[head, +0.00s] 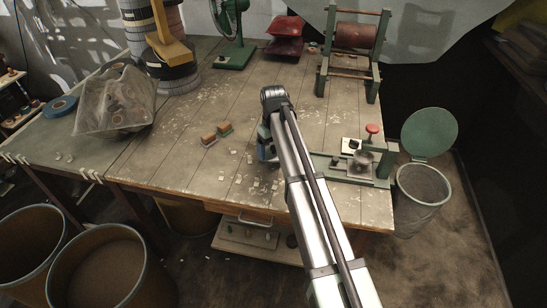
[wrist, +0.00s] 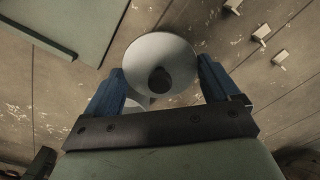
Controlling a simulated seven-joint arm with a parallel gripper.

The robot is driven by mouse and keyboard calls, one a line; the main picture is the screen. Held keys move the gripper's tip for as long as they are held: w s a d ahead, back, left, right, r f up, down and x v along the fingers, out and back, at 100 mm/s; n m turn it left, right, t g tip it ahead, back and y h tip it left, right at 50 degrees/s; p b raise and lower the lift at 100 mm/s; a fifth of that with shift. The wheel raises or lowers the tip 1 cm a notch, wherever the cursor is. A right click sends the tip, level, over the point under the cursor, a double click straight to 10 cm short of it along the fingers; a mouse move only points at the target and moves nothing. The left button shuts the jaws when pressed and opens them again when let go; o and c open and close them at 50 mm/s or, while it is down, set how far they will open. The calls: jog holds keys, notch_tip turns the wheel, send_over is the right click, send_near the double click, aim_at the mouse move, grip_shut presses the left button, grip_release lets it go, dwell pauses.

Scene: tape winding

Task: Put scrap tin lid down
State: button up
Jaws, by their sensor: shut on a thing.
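The scrap tin (head: 423,187) is a round bin standing on the floor at the right of the bench in the head view. Its round green lid (head: 430,133) stands raised, tilted up behind the tin's rim, so the tin's mouth is open. My gripper (head: 266,150) is over the bench, well left of the tin and lid. In the wrist view its blue fingers are shut on a pale round piece (wrist: 160,52) with a dark round centre. My arm mostly hides this piece in the head view.
A green-framed bench fixture with a red knob (head: 372,129) stands between my gripper and the tin. Small pale pieces (wrist: 281,57) lie scattered on the bench. Two brown blocks (head: 208,139) lie left of my gripper. A green stand with a roller (head: 355,36) is behind.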

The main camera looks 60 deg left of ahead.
aim_at(273, 153)
jog(key=shift+f, duration=2.1)
jog(key=shift+f, duration=0.15)
jog(key=o, duration=0.8)
jog(key=shift+c, duration=0.2)
notch_tip(273, 153, up, 12)
jog(key=shift+f, duration=0.1)
jog(key=shift+r, duration=0.3)
